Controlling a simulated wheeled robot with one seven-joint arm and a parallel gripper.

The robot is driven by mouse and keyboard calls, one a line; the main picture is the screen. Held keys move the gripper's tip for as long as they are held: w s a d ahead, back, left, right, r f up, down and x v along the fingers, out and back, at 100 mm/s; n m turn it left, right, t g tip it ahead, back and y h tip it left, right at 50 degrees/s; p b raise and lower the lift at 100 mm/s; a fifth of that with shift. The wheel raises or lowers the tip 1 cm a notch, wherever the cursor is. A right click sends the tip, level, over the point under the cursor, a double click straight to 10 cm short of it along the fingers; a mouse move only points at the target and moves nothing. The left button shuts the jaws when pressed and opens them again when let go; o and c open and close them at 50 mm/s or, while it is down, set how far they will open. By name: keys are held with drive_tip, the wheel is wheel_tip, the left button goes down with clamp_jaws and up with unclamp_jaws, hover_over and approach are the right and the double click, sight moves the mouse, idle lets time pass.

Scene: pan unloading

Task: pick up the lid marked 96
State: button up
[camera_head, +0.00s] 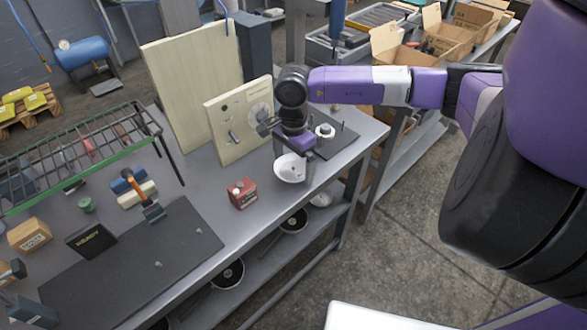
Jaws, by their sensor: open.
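A round white dish-like lid (288,172) lies on the grey workbench near its right front edge. Any number on it is too small to read. My gripper (298,168) points down over this lid, with its fingers open. One finger shows at the lid's right side. I cannot tell whether the fingers touch it. Part of the lid is hidden behind my gripper. Round dark pans with light rims, one in the middle (228,273) and one further right (294,220), sit on the shelf below the bench. I see no readable 96 on anything.
A red box (242,193) stands left of the lid. A beige panel with a dial (230,130) stands behind it. A dark mat (340,147) with a white ring-shaped part (325,131) lies to the right. A green-edged rack (80,160) and a large dark mat (120,270) occupy the left.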

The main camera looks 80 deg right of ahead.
drive_tip(key=c, duration=1)
drive_tip(key=shift+r, duration=0.15)
